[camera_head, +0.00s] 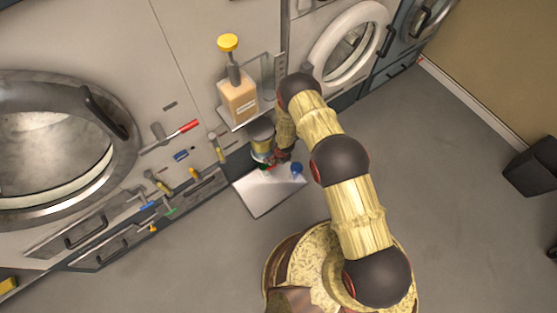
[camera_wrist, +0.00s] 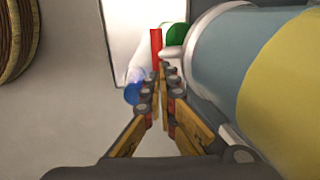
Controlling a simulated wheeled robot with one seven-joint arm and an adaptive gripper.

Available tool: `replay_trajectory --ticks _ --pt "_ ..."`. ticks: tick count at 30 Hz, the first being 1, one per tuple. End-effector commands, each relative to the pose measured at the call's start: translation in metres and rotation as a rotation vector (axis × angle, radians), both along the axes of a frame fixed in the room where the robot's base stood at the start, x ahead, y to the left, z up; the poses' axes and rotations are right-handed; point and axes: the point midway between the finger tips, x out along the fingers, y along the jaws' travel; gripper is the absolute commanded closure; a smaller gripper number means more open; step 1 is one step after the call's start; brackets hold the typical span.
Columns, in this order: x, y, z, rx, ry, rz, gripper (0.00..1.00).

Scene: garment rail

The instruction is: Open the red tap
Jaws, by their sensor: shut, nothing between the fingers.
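A tap with a red lever handle (camera_head: 187,127) sticks out from the grey machine front, to the right of the large round door in the head view. Its handle slants up to the right. My gripper (camera_head: 277,158) is low and to the right of this tap, well apart from it, beside a yellow-banded cylinder and over a white sheet or tray. In the wrist view my gripper (camera_wrist: 160,88) is shut and empty. A narrow red bar (camera_wrist: 155,48) shows just beyond the fingertips; I cannot tell what it belongs to.
The yellow-banded cylinder (camera_wrist: 285,95) stands close on the right. A blue-capped bottle (camera_wrist: 133,93) lies close on the left, and a green object (camera_wrist: 176,34) is beyond. A shelf holds a yellow-topped pump bottle (camera_head: 239,98). Several other coloured handles and drawer pulls jut out. Open floor (camera_head: 215,265) lies in front.

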Motion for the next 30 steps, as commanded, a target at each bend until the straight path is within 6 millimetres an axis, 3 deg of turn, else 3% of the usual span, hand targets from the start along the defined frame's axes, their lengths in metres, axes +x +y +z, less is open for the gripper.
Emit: replay_trajectory --ticks 5,30 --pt "0.0023 0.0013 -0.0096 0.001 -0.001 -0.001 1.00" --pt "-0.0074 -0.0005 -0.0110 0.035 0.023 0.000 1.00"
